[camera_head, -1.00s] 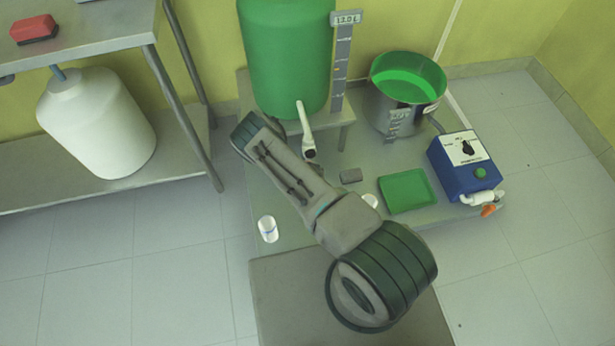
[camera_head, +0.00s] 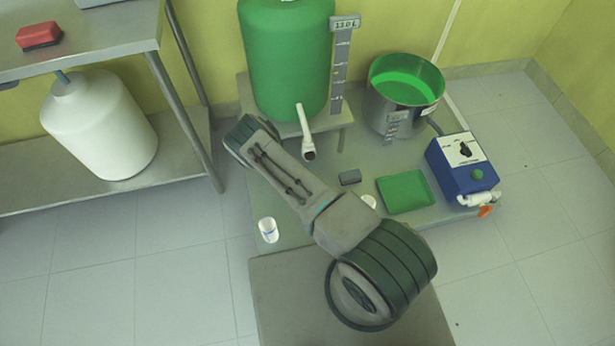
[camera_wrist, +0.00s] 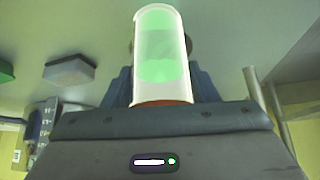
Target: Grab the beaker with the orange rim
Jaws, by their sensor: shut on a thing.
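A clear beaker (camera_wrist: 160,45) with green contents stands out in the middle of the wrist view. An orange-red band shows at its end nearest the gripper body. My gripper (camera_wrist: 160,88) is shut on this beaker, with dark blue fingers on both sides of it. In the head view my arm hides the gripper and the held beaker. A small clear beaker with a blue band (camera_head: 268,230) stands on the low platform, left of my arm. Another small white item (camera_head: 369,203) is partly hidden by my arm.
A large green vessel (camera_head: 288,60) with a white spout (camera_head: 305,130) stands behind my arm. A steel pot with green contents (camera_head: 404,95), a green tray (camera_head: 406,192) and a blue control box (camera_head: 462,167) are to the right. A steel table (camera_head: 90,55) is at left.

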